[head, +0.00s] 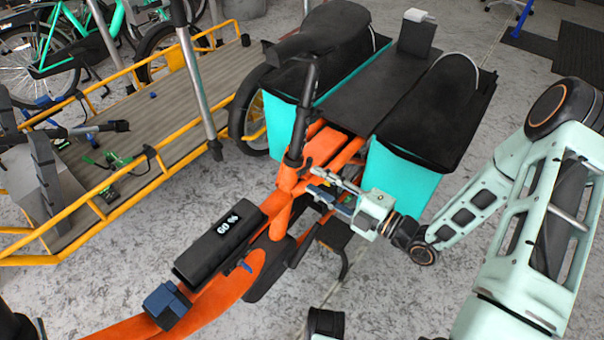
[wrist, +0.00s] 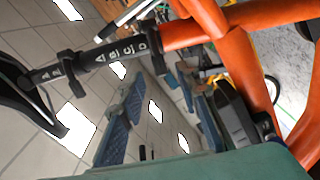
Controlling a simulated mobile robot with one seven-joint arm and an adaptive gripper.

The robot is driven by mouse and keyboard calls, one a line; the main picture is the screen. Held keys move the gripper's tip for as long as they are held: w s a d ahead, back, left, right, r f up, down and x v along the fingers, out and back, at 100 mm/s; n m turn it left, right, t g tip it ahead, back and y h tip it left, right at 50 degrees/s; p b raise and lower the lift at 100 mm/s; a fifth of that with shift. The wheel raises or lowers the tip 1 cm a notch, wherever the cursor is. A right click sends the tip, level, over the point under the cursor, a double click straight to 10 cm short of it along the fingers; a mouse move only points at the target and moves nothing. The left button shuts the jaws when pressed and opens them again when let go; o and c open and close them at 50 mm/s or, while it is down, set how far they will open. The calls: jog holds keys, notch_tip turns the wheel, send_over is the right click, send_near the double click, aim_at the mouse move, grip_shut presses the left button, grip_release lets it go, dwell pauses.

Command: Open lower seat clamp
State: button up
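The orange cargo bike (head: 322,148) has a dark seat post (head: 301,105) topped by a black saddle (head: 325,28). The lower seat clamp (head: 293,159) is a black collar where the post enters the orange frame. In the wrist view, the lower clamp (wrist: 152,40) sits against the orange tube, and an upper collar (wrist: 72,66) sits nearer the saddle on the lettered post.
Black panniers with turquoise sides (head: 400,165) flank the rear rack, close to my arm. A black battery box (head: 220,245) lies along the frame. A yellow-railed cargo platform (head: 130,110) stands at left. A pedal (head: 335,235) is below my gripper.

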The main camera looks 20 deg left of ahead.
aim_at(303, 173)
jog(key=b+x, duration=0.1)
jog(key=x, duration=0.4)
jog(key=shift+w+a, duration=0.15)
jog(key=shift+a, duration=0.15)
grip_shut()
